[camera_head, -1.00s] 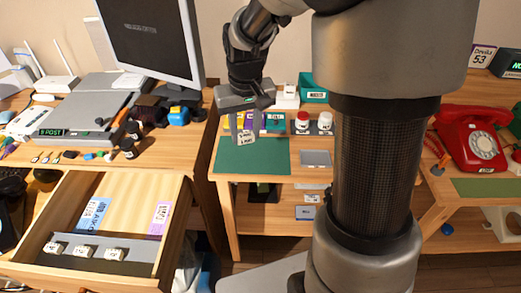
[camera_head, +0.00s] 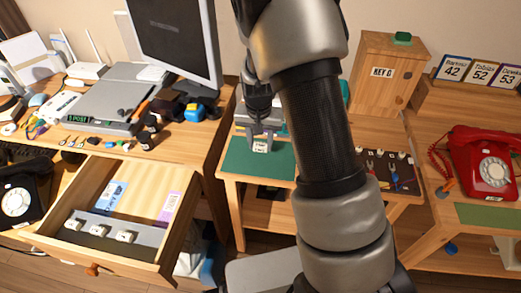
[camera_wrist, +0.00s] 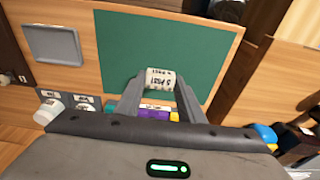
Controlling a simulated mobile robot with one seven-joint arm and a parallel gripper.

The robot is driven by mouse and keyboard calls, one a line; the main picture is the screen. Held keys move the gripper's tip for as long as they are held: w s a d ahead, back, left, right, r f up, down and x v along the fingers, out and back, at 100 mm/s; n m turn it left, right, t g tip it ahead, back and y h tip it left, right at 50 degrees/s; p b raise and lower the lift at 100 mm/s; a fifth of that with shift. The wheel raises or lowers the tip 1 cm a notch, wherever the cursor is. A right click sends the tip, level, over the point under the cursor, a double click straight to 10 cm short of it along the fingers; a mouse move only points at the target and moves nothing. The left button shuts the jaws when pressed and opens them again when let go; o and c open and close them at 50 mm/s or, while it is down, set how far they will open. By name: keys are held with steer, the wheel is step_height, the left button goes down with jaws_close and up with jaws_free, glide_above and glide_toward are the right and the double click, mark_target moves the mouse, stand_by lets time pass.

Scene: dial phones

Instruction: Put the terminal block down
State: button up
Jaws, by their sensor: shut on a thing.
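The terminal block (camera_head: 260,145) is a small white piece with black lettering, held over the green mat (camera_head: 238,162) on the small wooden table. My gripper (camera_head: 260,138) points down and is shut on it. In the wrist view the block (camera_wrist: 160,78) sits between the two fingertips (camera_wrist: 160,88), against the green mat (camera_wrist: 195,42). I cannot tell whether the block touches the mat or hangs a little above it.
An open drawer (camera_head: 175,225) with several white blocks (camera_head: 98,232) is at left. A red phone (camera_head: 485,160) stands at right. Much of the mat is bare.

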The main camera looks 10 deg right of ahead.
mark_target(260, 146)
steer(key=shift+f, duration=1.6)
steer(key=shift+f+b, duration=0.1)
steer(key=shift+b, duration=0.2)
steer(key=shift+f, duration=0.15)
steer(key=o, duration=1)
